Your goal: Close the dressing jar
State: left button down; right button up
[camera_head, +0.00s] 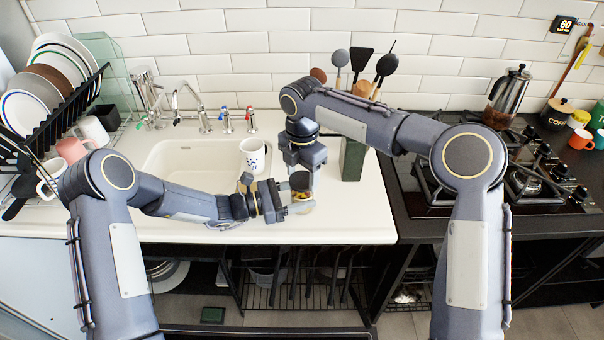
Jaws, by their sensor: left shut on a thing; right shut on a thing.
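The dressing jar (302,197) is a small glass jar with yellowish-brown contents, near the front edge of the counter in the middle of the view. My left gripper (298,204) reaches in from the left and is shut on the jar's body. The dark lid (300,181) is at the top of the jar. My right gripper (301,174) points down from above and is shut on the lid. I cannot tell whether the lid is seated or slightly apart, as the fingers hide part of it.
A white mug with dark marks (252,157) stands just behind my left gripper. The sink (185,160) is left behind, the gas hob (425,185) right.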

jog(key=m, duration=0.3)
jog(key=shift+m, duration=0.3)
pick_arm(q)
jog(key=shift+a, duration=0.1)
pick_arm(e)
jog(key=m, duration=0.5)
jog(key=shift+d, duration=0.1)
pick_arm(q)
jog(key=shift+w, duration=0.1)
pick_arm(e)
jog(key=m, duration=0.9)
jog(key=shift+d+f, duration=0.1)
pick_arm(q)
jog(key=shift+a, duration=0.1)
pick_arm(e)
jog(key=o, duration=0.7)
jog(key=shift+s, duration=0.1)
jog(key=o, duration=0.5)
jog(key=shift+c, duration=0.2)
pick_arm(q)
jog(key=shift+d, duration=0.2)
pick_arm(e)
notch_tip(320, 180, up, 12)
jog(key=shift+s, duration=0.1)
